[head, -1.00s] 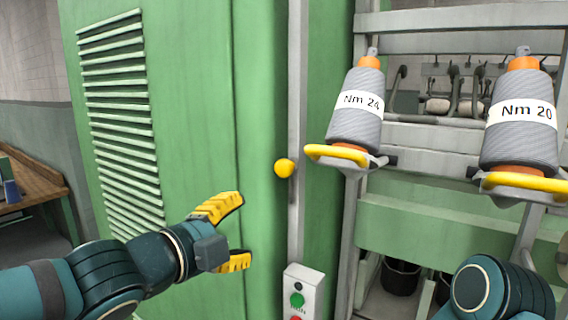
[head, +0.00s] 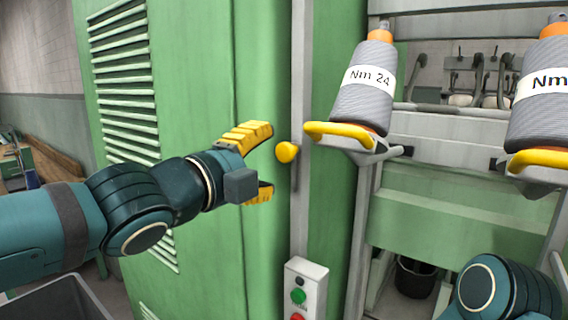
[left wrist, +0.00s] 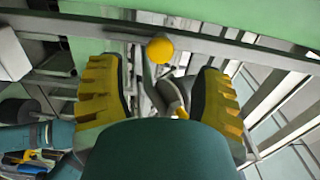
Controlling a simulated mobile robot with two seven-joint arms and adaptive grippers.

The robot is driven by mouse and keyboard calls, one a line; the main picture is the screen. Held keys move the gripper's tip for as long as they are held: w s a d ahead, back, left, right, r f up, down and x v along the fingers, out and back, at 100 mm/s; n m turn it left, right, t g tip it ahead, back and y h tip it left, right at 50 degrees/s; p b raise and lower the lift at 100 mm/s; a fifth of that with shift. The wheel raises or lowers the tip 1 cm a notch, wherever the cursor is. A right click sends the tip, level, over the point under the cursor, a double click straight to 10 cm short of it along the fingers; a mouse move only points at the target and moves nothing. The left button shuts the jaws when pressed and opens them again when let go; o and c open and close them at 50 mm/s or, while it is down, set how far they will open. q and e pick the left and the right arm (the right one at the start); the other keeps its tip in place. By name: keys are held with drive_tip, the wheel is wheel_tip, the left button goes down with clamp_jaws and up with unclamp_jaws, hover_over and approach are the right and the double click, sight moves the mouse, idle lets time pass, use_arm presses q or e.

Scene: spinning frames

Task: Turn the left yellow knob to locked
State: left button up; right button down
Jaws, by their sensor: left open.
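The round yellow knob (head: 287,152) sits on the grey vertical rail beside the green cabinet in the head view. It also shows in the left wrist view (left wrist: 160,50), beyond and between the two fingertips. My left gripper (head: 266,162) is open, with its yellow fingers pointing right at the knob. The knob is just past the fingertips, and no contact shows. My right gripper is outside the head view; only part of my right arm shows at the lower right.
A spool marked Nm 24 (head: 362,88) stands on a yellow-handled holder (head: 345,134) close right of the knob. A second spool (head: 543,100) is farther right. A control box (head: 304,290) with green and red buttons is below. The green cabinet (head: 205,200) lies behind my left arm.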

sight(282, 153)
use_arm(q)
drive_tip(key=b+x, duration=0.2)
drive_tip(key=x, duration=0.3)
drive_tip(key=shift+w+d, duration=0.25)
drive_tip(key=shift+w, duration=0.1)
